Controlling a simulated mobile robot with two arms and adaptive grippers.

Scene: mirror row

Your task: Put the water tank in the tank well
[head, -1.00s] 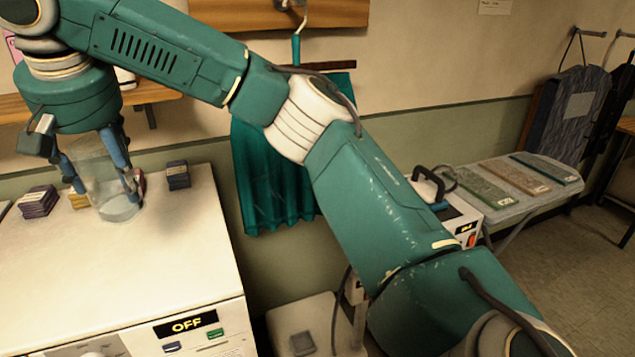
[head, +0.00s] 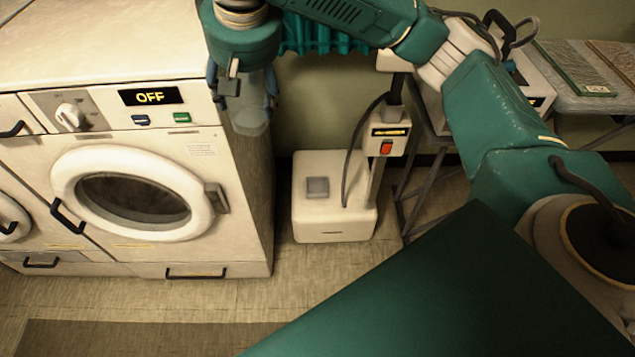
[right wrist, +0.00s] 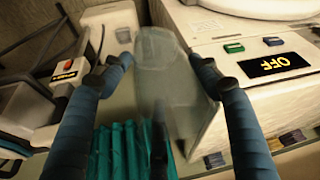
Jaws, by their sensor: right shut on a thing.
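My right gripper (head: 242,92) is shut on the clear water tank (head: 250,120) and hangs it, roughly upright, by the right front edge of the washing machine. In the right wrist view the tank (right wrist: 160,85) sits between the two blue fingers of the gripper (right wrist: 163,66). A white floor unit (head: 333,226) with a grey square recess or pad (head: 318,187) on top stands below and to the right of the tank, apart from it. I cannot tell for sure whether that square is the tank well. My left gripper is not in view.
The washing machine (head: 110,260), its display reading OFF, stands left. The floor unit has a post with a red switch (head: 386,148) and a dark hose. A folding table (head: 590,103) with sample boards is at the right. Open floor (head: 150,295) lies in front.

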